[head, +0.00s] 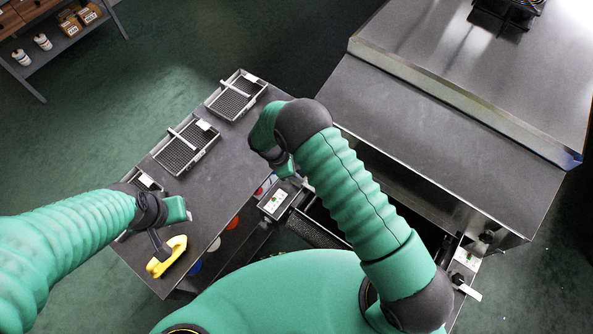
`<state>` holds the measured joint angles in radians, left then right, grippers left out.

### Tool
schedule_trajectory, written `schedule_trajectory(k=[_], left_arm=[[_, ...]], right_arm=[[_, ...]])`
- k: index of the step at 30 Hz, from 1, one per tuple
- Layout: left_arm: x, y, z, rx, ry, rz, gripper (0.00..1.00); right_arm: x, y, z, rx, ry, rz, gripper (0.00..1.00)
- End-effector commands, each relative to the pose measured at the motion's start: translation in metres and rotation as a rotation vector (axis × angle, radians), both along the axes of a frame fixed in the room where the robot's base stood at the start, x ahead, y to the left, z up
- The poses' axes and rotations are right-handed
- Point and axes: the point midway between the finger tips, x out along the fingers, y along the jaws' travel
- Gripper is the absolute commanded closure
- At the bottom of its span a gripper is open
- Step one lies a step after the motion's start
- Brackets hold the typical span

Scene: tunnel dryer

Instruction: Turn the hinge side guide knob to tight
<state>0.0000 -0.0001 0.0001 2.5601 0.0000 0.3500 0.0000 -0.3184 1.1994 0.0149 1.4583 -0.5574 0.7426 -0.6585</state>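Two label plates with coloured marks flank the conveyor opening: a left plate (272,203) and a right plate (467,259). A dark knob (458,279) with a pale tab sits by the right plate, and another dark knob (487,237) is on the dryer's side just above. I cannot tell which is the hinge side guide knob. My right gripper (284,166) hangs above the left plate, partly hidden by its own wrist; its opening is unclear. My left gripper (176,210) is over the dark table, its fingers unclear.
The dark table (228,165) bears several mesh trays (185,146) and a yellow handled tool (167,257) near its front edge. The large metal dryer (420,110) fills the right. A shelf (62,40) stands far left. Green floor between is clear.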

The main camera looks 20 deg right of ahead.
Motion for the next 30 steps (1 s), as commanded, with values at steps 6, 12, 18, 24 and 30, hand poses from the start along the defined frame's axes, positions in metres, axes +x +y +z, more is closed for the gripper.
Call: schedule_trajectory(k=[6,12,18,24,30], left_arm=[[0.0,0.0,0.0,0.0,0.0,0.0,0.64],[0.0,0.0,0.0,0.0,0.0,0.0,0.64],[0.0,0.0,-0.005,0.0,0.0,0.0,0.64],[0.0,0.0,-0.018,0.0,0.0,0.0,0.64],[0.0,0.0,-0.036,0.0,0.0,0.0,0.64]], right_arm=[[0.001,0.0,0.001,0.0,-0.003,0.001,0.95],[0.001,0.0,0.001,-0.001,-0.004,0.001,1.0],[0.002,0.0,0.001,0.0,-0.006,-0.03,1.0],[0.004,0.0,-0.001,0.001,-0.008,-0.127,1.0],[0.006,0.0,-0.002,0.001,-0.01,-0.286,1.0]])
